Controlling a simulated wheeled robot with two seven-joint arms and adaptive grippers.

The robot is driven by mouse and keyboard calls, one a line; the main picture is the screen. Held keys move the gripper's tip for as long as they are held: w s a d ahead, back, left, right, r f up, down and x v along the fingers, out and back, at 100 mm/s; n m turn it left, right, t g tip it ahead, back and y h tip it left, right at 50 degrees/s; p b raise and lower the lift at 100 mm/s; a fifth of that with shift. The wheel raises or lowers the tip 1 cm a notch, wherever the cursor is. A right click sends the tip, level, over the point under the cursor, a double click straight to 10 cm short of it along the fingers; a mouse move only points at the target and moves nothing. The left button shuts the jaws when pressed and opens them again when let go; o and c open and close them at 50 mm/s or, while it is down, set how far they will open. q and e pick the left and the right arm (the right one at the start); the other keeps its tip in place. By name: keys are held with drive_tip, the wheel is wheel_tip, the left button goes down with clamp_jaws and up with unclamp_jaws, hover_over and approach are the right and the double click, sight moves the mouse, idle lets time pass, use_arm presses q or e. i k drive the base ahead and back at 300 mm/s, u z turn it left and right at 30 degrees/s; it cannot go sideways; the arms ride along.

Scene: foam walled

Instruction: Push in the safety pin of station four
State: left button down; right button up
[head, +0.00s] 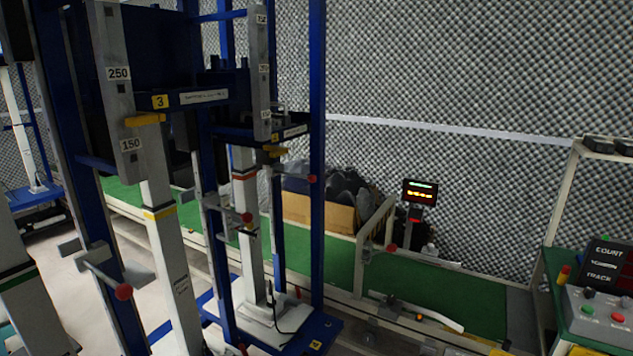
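The station with a yellow tag that seems to read 4 (275,138) is the blue frame at centre left, behind station three. Its white post (244,190) has a red stripe and stands upright on a base plate. A pin with a red ball knob (247,217) sticks out from a grey bracket at the front of this frame. I cannot tell how far the pin is inserted. Another red knob (311,179) shows at the right blue upright; I cannot tell what it belongs to. Neither of my grippers is in view.
Station three, with its yellow tag (160,101) and red-knobbed pin (123,292), stands nearer on the left. A green belt (430,290) with rails runs behind. A control panel (605,310) stands at the right. A lit display (420,192) stands near the foam wall.

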sight(311, 179)
drive_tip(key=u, duration=0.05)
drive_tip(key=k, duration=0.4)
drive_tip(key=z, duration=1.05)
drive_tip(key=i, duration=2.1)
drive_tip(key=u, duration=0.5)
